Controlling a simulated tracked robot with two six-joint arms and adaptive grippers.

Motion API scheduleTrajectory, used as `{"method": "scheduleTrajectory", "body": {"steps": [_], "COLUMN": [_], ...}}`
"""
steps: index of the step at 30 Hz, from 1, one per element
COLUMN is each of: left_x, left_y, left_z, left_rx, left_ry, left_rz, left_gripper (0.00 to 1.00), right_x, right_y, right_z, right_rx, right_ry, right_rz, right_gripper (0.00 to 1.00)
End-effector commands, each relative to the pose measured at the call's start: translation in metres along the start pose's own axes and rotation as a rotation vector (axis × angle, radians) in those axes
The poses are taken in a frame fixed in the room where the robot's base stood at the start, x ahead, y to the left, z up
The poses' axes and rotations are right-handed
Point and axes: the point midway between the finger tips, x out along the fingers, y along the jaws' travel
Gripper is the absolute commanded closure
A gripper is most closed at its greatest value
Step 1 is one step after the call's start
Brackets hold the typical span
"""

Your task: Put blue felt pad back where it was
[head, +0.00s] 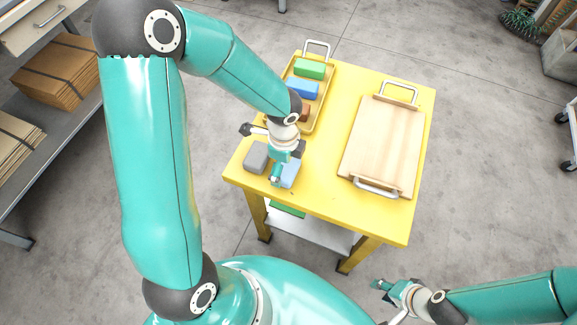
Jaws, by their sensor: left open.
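A light blue pad (290,174), which looks like the blue felt pad, lies on the near left part of the yellow table (320,205). A grey pad (256,157) lies just left of it. My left gripper (277,173) is open and points down at the light blue pad, hiding part of it. I cannot tell whether its fingers touch the pad. My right gripper (382,285) is off the table's near side, low in the picture, away from the pads; its jaw opening is too small to judge.
A yellow tray (321,103) at the back left holds a green block (309,68), a blue block (303,89) and a partly hidden reddish-brown block (305,112). A wooden board (385,140) with metal handles lies on the right. The table's middle is clear.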

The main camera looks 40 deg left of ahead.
Motion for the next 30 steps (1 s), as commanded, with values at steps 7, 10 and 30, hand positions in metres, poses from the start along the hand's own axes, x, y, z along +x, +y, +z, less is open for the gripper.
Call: {"method": "scheduleTrajectory", "body": {"steps": [7,10,30], "left_x": [-0.051,-0.071,-0.11], "left_y": [-0.002,-0.002,0.0], "left_z": [-0.001,0.0,0.0], "left_rx": [0.0,0.0,0.002], "left_ry": [0.002,0.001,0.001], "left_rz": [-0.007,-0.007,-0.001], "left_gripper": [0.0,0.0,0.0], "right_x": [-0.013,-0.016,-0.019], "right_y": [-0.005,-0.006,-0.007], "right_z": [0.0,0.0,0.0], "right_rx": [0.0,0.0,0.0], "right_ry": [0.0,0.0,0.0], "right_rz": [0.0,0.0,0.0], "right_gripper": [0.6,0.6,0.6]}}
